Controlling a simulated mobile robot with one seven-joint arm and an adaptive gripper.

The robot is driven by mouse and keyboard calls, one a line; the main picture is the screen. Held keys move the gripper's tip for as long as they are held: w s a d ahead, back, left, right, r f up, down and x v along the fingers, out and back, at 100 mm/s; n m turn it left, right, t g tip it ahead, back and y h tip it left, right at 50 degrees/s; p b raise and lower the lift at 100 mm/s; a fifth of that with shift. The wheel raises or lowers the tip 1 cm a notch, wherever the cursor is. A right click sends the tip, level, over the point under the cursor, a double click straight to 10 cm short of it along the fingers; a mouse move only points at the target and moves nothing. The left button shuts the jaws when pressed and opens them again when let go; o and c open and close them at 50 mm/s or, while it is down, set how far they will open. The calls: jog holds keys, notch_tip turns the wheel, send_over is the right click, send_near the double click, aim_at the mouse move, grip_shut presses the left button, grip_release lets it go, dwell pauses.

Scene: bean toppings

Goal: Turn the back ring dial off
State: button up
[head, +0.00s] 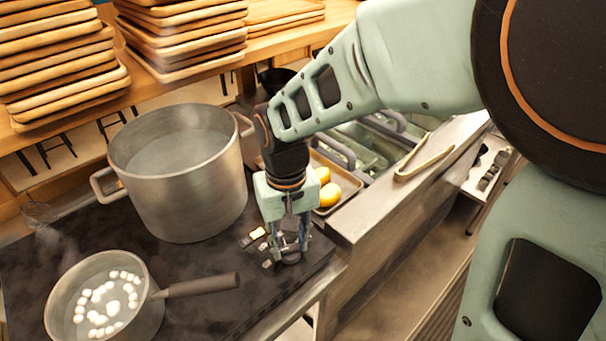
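My gripper (286,254) points down over the right end of the black stove top (208,305), where the dials are. Its fingers are low, at a dark round dial (291,257) that they partly hide. I cannot tell whether they touch or grip it. Small dark and metal parts beside the fingers are too small to make out, so I cannot tell the back ring dial's setting.
A large steaming pot (187,195) stands on the back ring, close left of my gripper. A saucepan (62,300) with white pieces in water stands in front, its handle (200,285) pointing toward the dials. A tray with yellow fruit (330,194) and tongs (425,163) lie to the right.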

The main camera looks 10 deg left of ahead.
aim_at(289, 247)
jog(key=o, duration=0.4)
jog(key=shift+r, duration=0.1)
notch_tip(289, 247, up, 7)
jog(key=shift+r, duration=0.2)
jog(key=shift+a, duration=0.1)
